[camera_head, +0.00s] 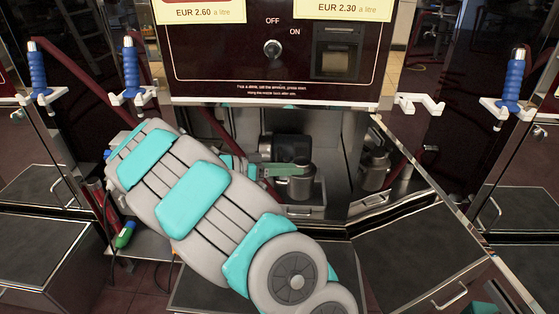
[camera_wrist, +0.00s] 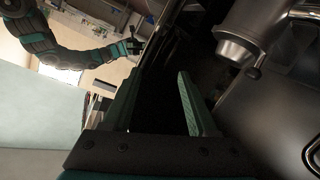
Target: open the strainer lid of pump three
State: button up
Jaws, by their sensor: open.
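The pump (camera_head: 272,50) has a dark red front with an OFF/ON knob, and its lower cabinet is open. I see no pump number. A grey metal pot (camera_head: 297,188), which looks like the strainer, stands inside the cabinet. My gripper (camera_head: 295,169) is in the cabinet at the pot's upper part; I cannot tell whether it touches. In the wrist view my gripper (camera_wrist: 165,75) has its two green fingers apart with nothing seen between them. A metal cylinder with a flared rim and small lever (camera_wrist: 236,48) lies right of the fingers. The lid's state is unclear.
A slanted shiny panel (camera_head: 400,165) right of the opening shows a second, similar metal pot, perhaps a reflection. Blue-handled nozzles (camera_head: 38,75) hang on white holders at both sides. A white holder (camera_head: 418,103) is empty. A dark low cabinet (camera_head: 415,255) stands at lower right.

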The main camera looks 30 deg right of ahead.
aim_at(299, 164)
jog(key=w+a+f+m+t+h, duration=0.1)
jog(key=w+a+f+t+h, duration=0.15)
jog(key=w, duration=0.35)
jog(key=w+a+f+m+t+h, duration=0.1)
jog(key=w+f+t, duration=0.1)
jog(key=w+f, duration=0.25)
jog(key=d+p, duration=0.2)
jog(key=d, duration=0.6)
jog(key=shift+w+r, duration=0.25)
jog(key=shift+w, duration=0.1)
jog(key=shift+y, duration=0.25)
jog(key=shift+c, duration=0.2)
grip_shut()
